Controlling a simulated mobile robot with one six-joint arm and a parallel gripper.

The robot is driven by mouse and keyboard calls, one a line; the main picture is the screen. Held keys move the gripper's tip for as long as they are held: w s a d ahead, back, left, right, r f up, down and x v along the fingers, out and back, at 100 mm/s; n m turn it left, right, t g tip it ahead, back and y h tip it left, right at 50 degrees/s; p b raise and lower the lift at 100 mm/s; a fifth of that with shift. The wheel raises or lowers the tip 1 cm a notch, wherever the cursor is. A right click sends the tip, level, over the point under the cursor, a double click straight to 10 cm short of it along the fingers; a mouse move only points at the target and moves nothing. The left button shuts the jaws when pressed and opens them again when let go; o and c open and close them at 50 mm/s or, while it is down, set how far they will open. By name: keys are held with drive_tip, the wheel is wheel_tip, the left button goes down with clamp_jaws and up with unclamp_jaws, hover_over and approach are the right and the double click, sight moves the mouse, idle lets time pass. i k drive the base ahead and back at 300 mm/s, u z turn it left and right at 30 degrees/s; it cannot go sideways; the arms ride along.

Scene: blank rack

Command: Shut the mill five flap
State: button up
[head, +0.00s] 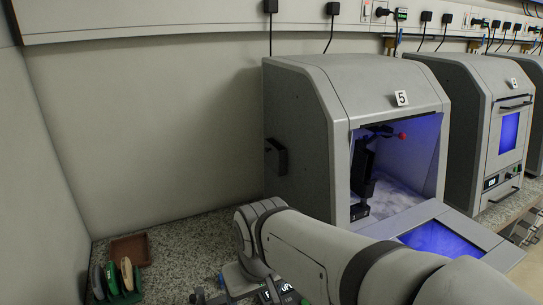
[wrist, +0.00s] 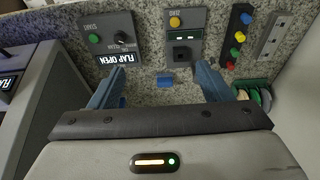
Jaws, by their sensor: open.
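Mill five (head: 305,110), a grey cabinet marked 5, stands in the middle of the head view. Its front is open, and its flap (head: 481,238) is folded down and out, with a blue-lit window in it. The chamber is lit blue and holds a black part with a red knob. My gripper is low in the head view, mostly hidden by my arm. In the wrist view my gripper (wrist: 162,70) has its two blue fingers apart with nothing held between them. Beyond the fingers is a panel (wrist: 110,32) reading FLAP OPEN, with a green START button and a black knob.
In the wrist view, a panel with a yellow ZERO button (wrist: 186,38), a strip of coloured buttons (wrist: 238,35) and a socket strip (wrist: 273,38) lie on the speckled bench. A brown tray (head: 131,248) and a green rack (head: 118,295) are left. Another mill (head: 475,95) stands right.

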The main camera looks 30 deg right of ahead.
sight(432, 226)
drive_tip(key=k, duration=1)
drive_tip(key=u, duration=0.45)
drive_tip(key=i, duration=0.7)
drive_tip(key=z, duration=1.8)
